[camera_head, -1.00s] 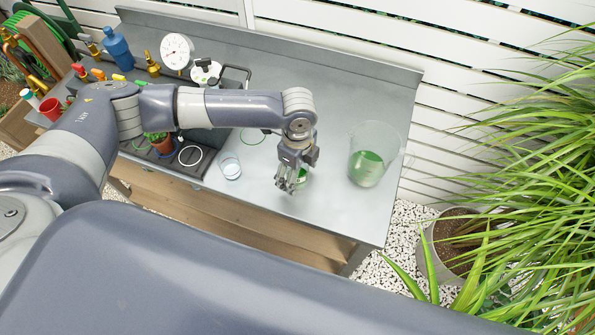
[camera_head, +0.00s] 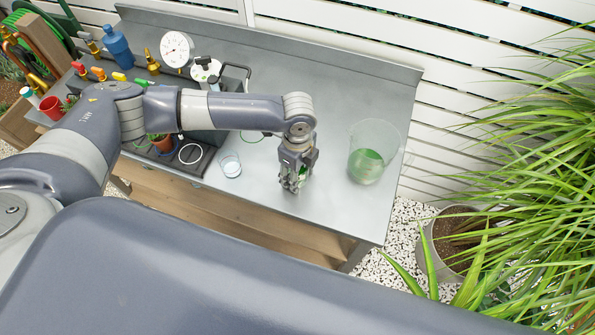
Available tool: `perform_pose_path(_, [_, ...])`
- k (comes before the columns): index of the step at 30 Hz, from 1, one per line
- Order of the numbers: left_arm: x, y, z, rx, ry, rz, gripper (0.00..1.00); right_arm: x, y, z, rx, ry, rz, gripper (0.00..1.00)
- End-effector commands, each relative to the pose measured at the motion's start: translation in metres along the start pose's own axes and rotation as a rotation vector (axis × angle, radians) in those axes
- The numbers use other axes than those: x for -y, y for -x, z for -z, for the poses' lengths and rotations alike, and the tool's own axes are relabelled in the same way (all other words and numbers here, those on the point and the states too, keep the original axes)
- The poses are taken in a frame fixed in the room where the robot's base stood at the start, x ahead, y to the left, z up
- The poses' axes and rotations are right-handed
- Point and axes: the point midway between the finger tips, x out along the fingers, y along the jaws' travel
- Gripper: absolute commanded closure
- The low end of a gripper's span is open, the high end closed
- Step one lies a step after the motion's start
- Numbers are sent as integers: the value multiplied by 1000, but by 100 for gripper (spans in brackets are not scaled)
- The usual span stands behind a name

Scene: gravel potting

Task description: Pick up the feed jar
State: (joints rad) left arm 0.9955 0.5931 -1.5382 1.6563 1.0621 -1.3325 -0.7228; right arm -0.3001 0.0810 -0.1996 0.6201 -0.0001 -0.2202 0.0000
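My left gripper (camera_head: 293,187) points down over the front part of the grey metal bench, right of the middle. A small vessel with green in it, likely the feed jar (camera_head: 303,172), is at the gripper's fingers and mostly hidden by them. The fingers overlap it in the view. I cannot tell whether they grip it or only stand around it. My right gripper is out of view.
A large clear beaker with green liquid (camera_head: 365,168) stands right of my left gripper. A small clear cup (camera_head: 230,165) stands to its left. A white dial gauge (camera_head: 176,47) and a blue bottle (camera_head: 116,46) stand at the back left. The bench's back right (camera_head: 370,95) is clear.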

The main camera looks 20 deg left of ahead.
Motion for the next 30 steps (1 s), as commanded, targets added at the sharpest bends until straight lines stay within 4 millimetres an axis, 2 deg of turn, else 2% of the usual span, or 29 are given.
perform_pose_path(8, [1, 10, 0, 0, 1, 3, 82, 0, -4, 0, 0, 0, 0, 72])
perform_pose_path(17, [2, 34, 0, -2, 0, 4, 82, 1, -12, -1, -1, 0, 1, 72])
perform_pose_path(30, [-53, 39, 2, -1, -1, 1, 82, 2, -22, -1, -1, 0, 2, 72])
